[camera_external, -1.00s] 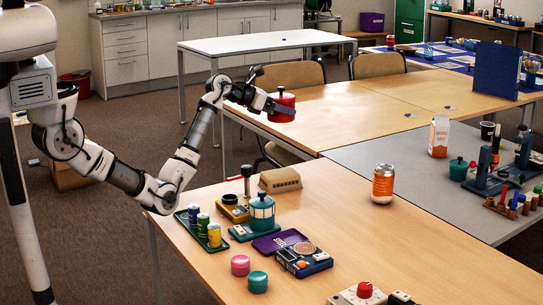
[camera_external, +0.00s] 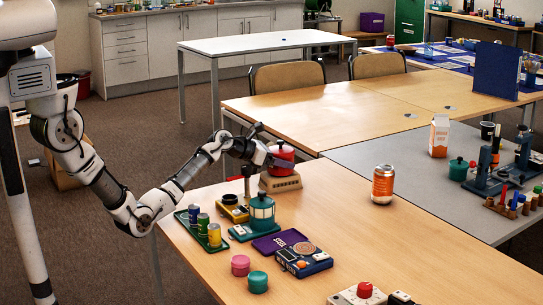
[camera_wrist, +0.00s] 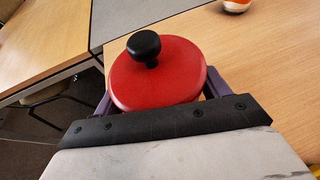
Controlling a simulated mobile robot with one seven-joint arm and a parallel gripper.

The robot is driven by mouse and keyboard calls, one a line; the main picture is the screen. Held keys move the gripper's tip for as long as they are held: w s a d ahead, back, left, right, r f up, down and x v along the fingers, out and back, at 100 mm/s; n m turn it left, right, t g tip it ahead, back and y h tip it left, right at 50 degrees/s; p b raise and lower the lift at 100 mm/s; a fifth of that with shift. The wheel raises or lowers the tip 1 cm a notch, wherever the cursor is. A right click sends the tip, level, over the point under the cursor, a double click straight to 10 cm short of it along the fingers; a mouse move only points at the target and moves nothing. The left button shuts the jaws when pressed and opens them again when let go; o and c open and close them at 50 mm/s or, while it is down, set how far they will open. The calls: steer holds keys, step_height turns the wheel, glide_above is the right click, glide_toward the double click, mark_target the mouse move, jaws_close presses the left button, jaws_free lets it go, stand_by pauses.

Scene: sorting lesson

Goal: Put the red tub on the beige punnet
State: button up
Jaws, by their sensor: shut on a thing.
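The red tub (camera_external: 281,158), with a black knob on its lid, is held in my gripper (camera_external: 277,162). In the wrist view the red tub (camera_wrist: 158,75) sits between the two purple fingers of my gripper (camera_wrist: 157,88), which is shut on it. The beige punnet (camera_external: 280,183) stands upside down or closed-side up near the far left edge of the wooden table. The tub is upright directly above the punnet in the external view; whether it touches cannot be told. The wrist view does not show the punnet, hidden under the tub.
Left of the punnet are a tray of cans (camera_external: 205,232), a yellow device (camera_external: 233,208) and a teal pot (camera_external: 262,212). A purple tray (camera_external: 268,245) and a blue radio (camera_external: 302,261) lie in front. An orange can (camera_external: 383,184) stands to the right, with clear table between.

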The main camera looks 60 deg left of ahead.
steer(key=shift+f, duration=0.1)
steer(key=o, duration=1.7)
steer(key=shift+f, duration=0.2)
steer(key=shift+r, duration=0.2)
steer(key=b+v, duration=0.1)
steer(key=v, duration=1.1)
steer(key=shift+s+f, duration=0.1)
